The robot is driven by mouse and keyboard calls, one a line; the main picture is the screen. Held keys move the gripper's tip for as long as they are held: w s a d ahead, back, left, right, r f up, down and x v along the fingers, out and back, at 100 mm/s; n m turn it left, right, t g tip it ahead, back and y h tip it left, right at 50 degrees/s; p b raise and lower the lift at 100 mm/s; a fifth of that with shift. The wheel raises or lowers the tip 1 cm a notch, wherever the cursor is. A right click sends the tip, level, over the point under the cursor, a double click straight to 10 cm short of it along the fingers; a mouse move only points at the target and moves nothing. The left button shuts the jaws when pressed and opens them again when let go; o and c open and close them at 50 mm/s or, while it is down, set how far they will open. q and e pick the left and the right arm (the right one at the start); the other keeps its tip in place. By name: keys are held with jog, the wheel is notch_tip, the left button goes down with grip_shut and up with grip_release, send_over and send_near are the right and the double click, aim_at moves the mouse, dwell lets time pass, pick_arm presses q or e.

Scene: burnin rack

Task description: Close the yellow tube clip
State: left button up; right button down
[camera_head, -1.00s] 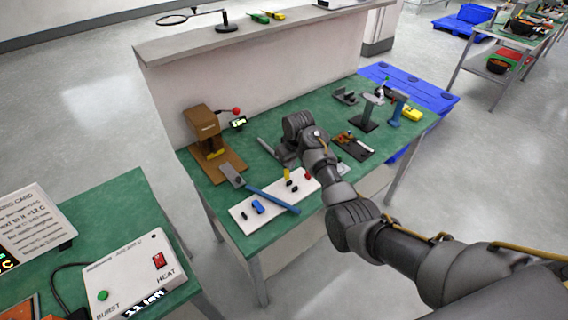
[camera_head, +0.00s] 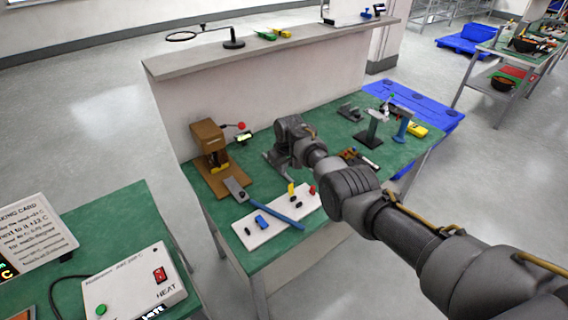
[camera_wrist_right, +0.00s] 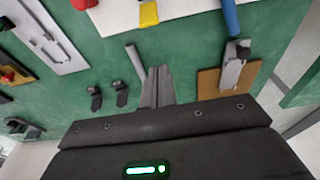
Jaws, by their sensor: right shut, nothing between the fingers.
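The yellow tube clip (camera_head: 291,189) stands upright on the white board (camera_head: 258,236) on the green bench. Part of it shows at the top edge of the right wrist view (camera_wrist_right: 148,14). Whether the clip is open or closed is too small to tell. My right gripper (camera_wrist_right: 159,72) is shut and empty, with its two fingers together over the green bench top, apart from the clip. In the head view its hand is behind the clip, between the brown stand and the black tray, and the fingertips are hard to make out. My left gripper is out of view.
A brown stand (camera_head: 208,136) is at left. A grey rod (camera_wrist_right: 134,58) lies close to my right fingers. A raised shelf (camera_head: 330,37) backs the bench.

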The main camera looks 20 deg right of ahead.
aim_at(291, 189)
jog(key=f+b, duration=0.3)
jog(key=f, duration=0.1)
jog(key=shift+w+a, duration=0.1)
jog(key=shift+w, duration=0.15)
jog(key=s+r+p, duration=0.1)
jog(key=p, duration=0.2)
jog(key=s+d+p, duration=0.1)
jog(key=p, duration=0.2)
jog(key=shift+s+r, duration=0.35)
jog(key=shift+r, duration=0.05)
jog(key=shift+s+d+f+p, duration=0.25)
jog(key=shift+s+p, duration=0.25)
jog(key=shift+p, duration=0.2)
